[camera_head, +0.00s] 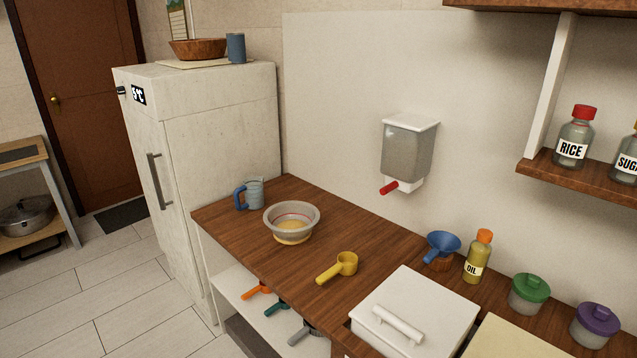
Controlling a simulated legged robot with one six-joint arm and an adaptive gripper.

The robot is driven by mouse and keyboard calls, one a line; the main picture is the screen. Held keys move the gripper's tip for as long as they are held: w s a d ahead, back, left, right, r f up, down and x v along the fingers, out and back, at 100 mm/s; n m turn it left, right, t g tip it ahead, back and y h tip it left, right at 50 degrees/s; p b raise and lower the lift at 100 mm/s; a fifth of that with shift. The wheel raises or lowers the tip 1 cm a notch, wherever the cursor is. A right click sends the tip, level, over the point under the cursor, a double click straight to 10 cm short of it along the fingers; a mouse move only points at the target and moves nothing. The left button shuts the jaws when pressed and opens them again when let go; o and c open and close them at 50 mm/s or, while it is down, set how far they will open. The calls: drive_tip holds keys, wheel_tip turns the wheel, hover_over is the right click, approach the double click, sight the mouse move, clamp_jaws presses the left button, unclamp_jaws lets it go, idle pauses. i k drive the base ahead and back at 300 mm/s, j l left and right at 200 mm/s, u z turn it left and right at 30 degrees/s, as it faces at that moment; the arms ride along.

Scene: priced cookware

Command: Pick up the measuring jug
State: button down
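The measuring jug (254,194) is a small, clear grey-blue jug with a blue handle (239,197) on its left side. It stands upright on the wooden counter (336,231), near the counter's far left end and close to the fridge. Its contents cannot be made out. My gripper is not in view.
A grey bowl (292,217) stands right beside the jug, nearer the camera. A yellow scoop (338,267), white lidded box (414,312), blue funnel (443,243) and oil bottle (478,257) stand further right. A white fridge (215,125) borders the counter. A dispenser (408,150) hangs on the wall.

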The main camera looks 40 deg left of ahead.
sight(252, 188)
drive_tip(key=u, duration=2.1)
